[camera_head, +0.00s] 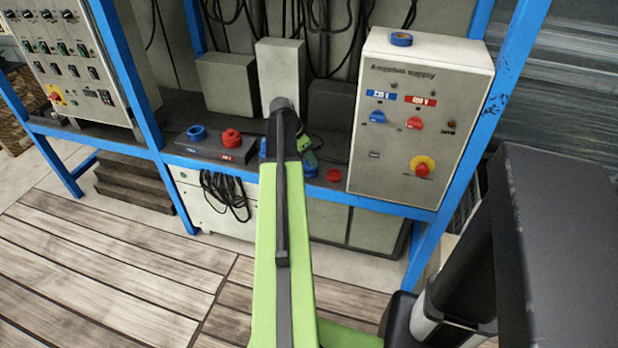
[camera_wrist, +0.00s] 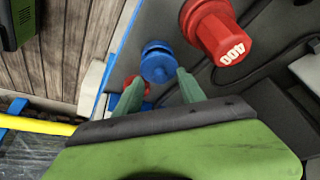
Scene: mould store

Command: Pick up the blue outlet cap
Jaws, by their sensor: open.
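In the wrist view a round blue cap (camera_wrist: 157,62) lies just beyond and between the fingertips of my gripper (camera_wrist: 158,84). The fingers are apart and empty, one on each side of the cap's near edge; I cannot tell whether they touch it. A red cap marked 400 (camera_wrist: 217,37) stands close to its right, and a smaller red piece (camera_wrist: 137,84) shows partly behind the left finger.
A grey box with a blue outlet (camera_head: 197,132) and a red outlet (camera_head: 231,138) stands left of my arm. The Ampduo supply cabinet (camera_head: 420,120) stands right, with a blue ring (camera_head: 401,39) on top. A blue post (camera_head: 140,90) rises at left. Black cables hang behind.

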